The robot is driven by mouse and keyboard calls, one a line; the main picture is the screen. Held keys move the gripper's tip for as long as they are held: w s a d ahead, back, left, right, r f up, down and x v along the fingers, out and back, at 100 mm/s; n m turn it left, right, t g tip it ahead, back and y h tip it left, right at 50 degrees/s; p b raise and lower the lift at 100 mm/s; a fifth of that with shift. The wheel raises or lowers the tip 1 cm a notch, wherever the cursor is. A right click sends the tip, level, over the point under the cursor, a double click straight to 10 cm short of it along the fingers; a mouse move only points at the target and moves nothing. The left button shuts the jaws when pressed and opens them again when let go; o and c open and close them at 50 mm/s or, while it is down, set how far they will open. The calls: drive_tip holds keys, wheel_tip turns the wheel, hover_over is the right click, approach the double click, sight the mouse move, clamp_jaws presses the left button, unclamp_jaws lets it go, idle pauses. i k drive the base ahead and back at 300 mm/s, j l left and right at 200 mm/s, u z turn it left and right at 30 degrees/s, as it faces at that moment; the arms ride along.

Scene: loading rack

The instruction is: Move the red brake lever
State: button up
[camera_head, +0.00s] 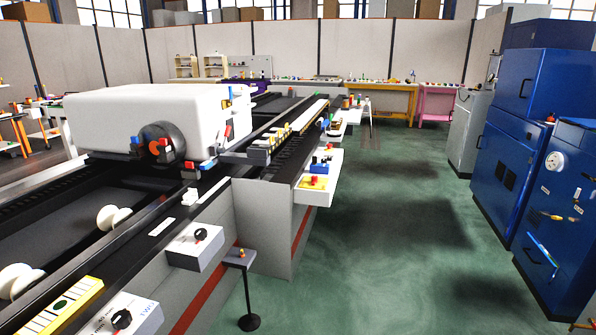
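I cannot tell for sure which red part is the brake lever. A small red piece (189,165) sits beside a blue block (207,164) at the front lower edge of the white machine housing (150,112). Another red part (228,131) shows on the housing's right end. A red knob (315,180) stands on a yellow base in a white tray on the machine's right side. These parts are too small to make out their shape. My gripper is not in view.
The long machine bed fills the left side, with black-knob boxes (195,246) on its near edge. A small black stand (246,285) is on the floor in front. Blue cabinets (511,150) stand at the right. The green floor (410,235) between is clear.

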sight(222, 150)
drive_tip(key=i+z, duration=0.2)
drive_tip(key=i, duration=1.55)
